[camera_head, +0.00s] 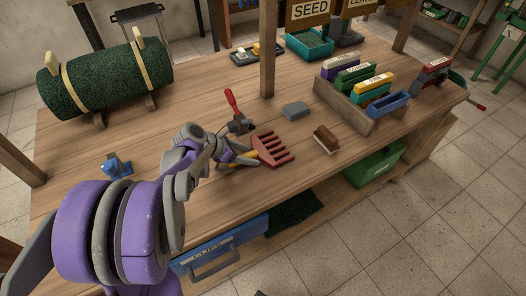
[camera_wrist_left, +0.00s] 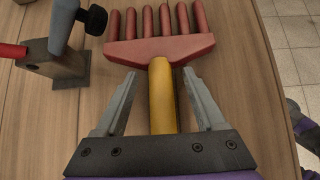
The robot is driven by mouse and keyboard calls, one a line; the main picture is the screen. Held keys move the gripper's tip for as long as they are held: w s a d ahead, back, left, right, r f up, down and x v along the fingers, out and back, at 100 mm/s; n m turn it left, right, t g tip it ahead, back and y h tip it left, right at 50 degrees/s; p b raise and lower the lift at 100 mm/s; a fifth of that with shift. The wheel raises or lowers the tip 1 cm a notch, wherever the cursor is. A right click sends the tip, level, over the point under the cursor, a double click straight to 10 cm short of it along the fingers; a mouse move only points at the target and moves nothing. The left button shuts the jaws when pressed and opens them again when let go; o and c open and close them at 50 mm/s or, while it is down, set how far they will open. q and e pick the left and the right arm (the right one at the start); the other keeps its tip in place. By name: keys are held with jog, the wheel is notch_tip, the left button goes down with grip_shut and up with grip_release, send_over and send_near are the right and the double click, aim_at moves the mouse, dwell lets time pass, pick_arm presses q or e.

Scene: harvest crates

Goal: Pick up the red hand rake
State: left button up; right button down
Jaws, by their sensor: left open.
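The red hand rake (camera_head: 272,149) lies on the wooden table, with a red tined head and a short yellow handle. In the left wrist view the rake head (camera_wrist_left: 160,48) is at the top, tines pointing away, and the yellow handle (camera_wrist_left: 162,95) runs down between my fingers. My left gripper (camera_head: 245,158) is open, its two fingers on either side of the handle, with a gap on each side. It also shows in the left wrist view (camera_wrist_left: 160,88). My right gripper is in neither view.
A clamp-like tool with a red handle (camera_head: 232,101) stands just behind the gripper. A grey block (camera_head: 295,110) and a brown brush (camera_head: 326,139) lie to the right. A wooden box of seed packets (camera_head: 343,106) is farther right. A green roll (camera_head: 105,80) lies at the left.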

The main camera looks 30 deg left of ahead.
pick_arm(q)
grip_shut()
dwell(0.3)
dwell(0.3)
